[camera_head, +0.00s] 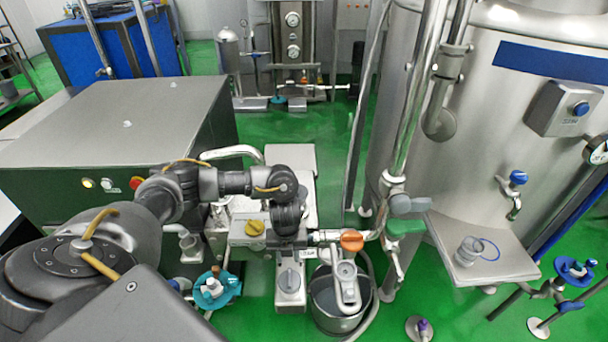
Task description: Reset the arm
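My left arm comes in from the lower left and reaches to the middle of the view. Its dark end with the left gripper (289,228) points down over the grey valve and pipe assembly, close to a yellow knob (255,228). The fingers are dark and seen from above, so I cannot tell whether they are open or shut, or whether they touch anything. No held object shows. My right gripper is not in view.
An orange knob (351,241) and a steel pot (340,308) are just right of the gripper. A large steel tank (480,120) with a small shelf (490,262) stands at the right. A green-sided machine (120,125) is at the left. Green floor shows between.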

